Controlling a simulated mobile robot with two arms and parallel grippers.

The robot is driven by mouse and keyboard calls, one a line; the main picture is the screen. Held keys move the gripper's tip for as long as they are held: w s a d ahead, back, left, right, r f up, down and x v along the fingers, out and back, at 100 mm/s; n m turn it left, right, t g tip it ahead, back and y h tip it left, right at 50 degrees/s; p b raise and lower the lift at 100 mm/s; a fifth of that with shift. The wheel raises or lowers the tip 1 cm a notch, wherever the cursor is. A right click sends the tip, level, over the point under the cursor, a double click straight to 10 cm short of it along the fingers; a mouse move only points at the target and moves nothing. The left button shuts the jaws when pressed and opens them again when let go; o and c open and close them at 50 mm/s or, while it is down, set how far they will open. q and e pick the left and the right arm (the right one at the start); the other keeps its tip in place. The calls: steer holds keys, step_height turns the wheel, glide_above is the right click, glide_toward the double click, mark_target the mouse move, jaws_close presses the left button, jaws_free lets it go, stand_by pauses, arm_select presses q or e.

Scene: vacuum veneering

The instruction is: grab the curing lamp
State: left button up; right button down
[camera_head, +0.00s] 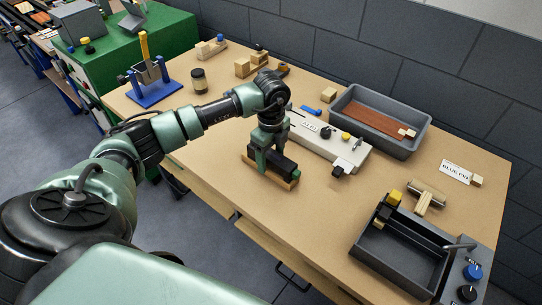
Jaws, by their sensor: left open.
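A dark, block-like object (286,166), which looks like the curing lamp, lies in a low wooden cradle (258,174) near the front edge of the bench. The fingers and wrist hide part of the object. I cannot tell whether the fingers touch it. My right gripper does not show.
A pale control box (325,138) with knobs stands just right of the gripper. Behind it is a grey tray (380,112) with a brown sheet. A dark open box (400,255) is at the front right. A blue stand (153,92) is at the left.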

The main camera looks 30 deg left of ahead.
arm_select(q)
steer(key=c, duration=1.3)
jaws_close()
steer(key=shift+r, duration=0.1)
